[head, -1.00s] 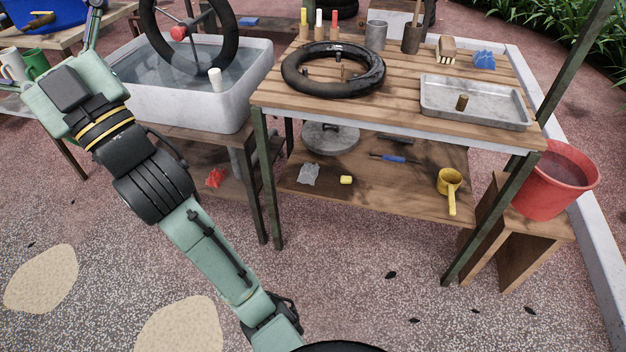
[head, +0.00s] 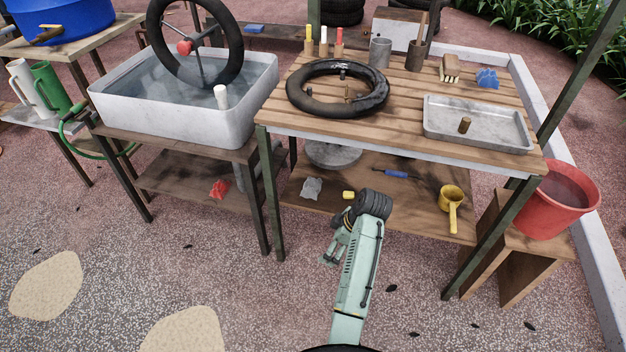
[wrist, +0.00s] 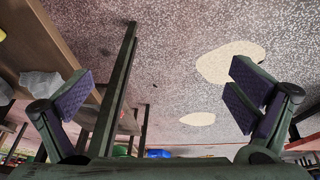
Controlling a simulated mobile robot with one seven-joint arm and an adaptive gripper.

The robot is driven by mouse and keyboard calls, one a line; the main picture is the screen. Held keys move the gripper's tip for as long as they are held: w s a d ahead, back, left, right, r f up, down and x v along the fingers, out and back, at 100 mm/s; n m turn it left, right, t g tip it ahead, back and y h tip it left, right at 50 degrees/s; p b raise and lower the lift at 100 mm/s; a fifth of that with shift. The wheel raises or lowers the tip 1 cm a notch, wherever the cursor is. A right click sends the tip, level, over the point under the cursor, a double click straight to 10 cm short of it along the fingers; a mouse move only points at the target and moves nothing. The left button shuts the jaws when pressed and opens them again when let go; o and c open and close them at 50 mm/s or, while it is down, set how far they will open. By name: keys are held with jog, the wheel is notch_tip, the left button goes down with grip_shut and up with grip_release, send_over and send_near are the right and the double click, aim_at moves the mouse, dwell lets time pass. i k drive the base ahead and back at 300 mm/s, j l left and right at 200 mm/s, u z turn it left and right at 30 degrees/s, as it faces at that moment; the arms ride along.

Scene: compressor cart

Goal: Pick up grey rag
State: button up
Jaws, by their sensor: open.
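The grey rag (head: 312,188) is a small crumpled cloth lying on the lower shelf (head: 400,213) of the wooden bench, near its left front. In the wrist view a pale grey crumpled thing, which looks like the rag (wrist: 40,84), shows at the left edge, beyond one finger. My gripper (head: 331,258) hangs in front of the shelf, to the right of the rag and apart from it. In the wrist view my gripper (wrist: 160,92) is wide open with nothing between its fingers.
A yellow piece (head: 349,195) lies right of the rag. A blue-handled tool (head: 395,174) and a yellow scoop (head: 451,200) are farther right. The bench top (head: 405,92) overhangs the shelf, and a front leg (head: 270,195) stands left of the rag.

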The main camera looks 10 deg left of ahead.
aim_at(312, 186)
jog(key=i, duration=0.95)
